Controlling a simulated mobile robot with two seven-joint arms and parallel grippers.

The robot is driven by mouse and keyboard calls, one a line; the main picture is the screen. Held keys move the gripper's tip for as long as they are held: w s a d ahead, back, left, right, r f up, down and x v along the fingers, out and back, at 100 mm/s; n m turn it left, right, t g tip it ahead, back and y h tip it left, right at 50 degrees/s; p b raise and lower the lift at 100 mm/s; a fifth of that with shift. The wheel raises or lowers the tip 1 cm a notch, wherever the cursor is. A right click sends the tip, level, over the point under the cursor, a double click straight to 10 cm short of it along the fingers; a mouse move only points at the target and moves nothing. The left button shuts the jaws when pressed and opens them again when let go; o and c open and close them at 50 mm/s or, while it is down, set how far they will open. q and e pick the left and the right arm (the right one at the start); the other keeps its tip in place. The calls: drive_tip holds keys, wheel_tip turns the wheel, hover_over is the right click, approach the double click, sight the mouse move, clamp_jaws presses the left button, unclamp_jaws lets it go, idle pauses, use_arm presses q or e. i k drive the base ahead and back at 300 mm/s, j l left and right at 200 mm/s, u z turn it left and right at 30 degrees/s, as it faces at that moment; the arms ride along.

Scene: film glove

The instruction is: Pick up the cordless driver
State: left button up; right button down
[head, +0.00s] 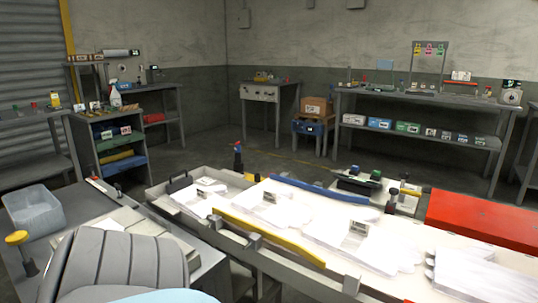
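I cannot pick out the cordless driver with certainty in the head view. A small upright object in dark blue, red and orange (238,157) stands at the back edge of the central work table (160,196); it is too small to identify. Small dark objects with blue and green tops (375,177) sit behind the table's middle. A yellow-topped, dark-stemmed object (18,240) stands on the left bench. Neither of my grippers shows in this view.
White sheet-like pieces (275,213), a yellow curved strip (270,238) and a blue strip (320,190) cover the central table. A red panel (485,218) lies right. A grey ribbed seat-like form (120,264) and translucent bin (33,210) are at left. Shelves line the walls; floor between is open.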

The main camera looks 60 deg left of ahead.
sight(238, 157)
drive_tip(key=u, duration=2.3)
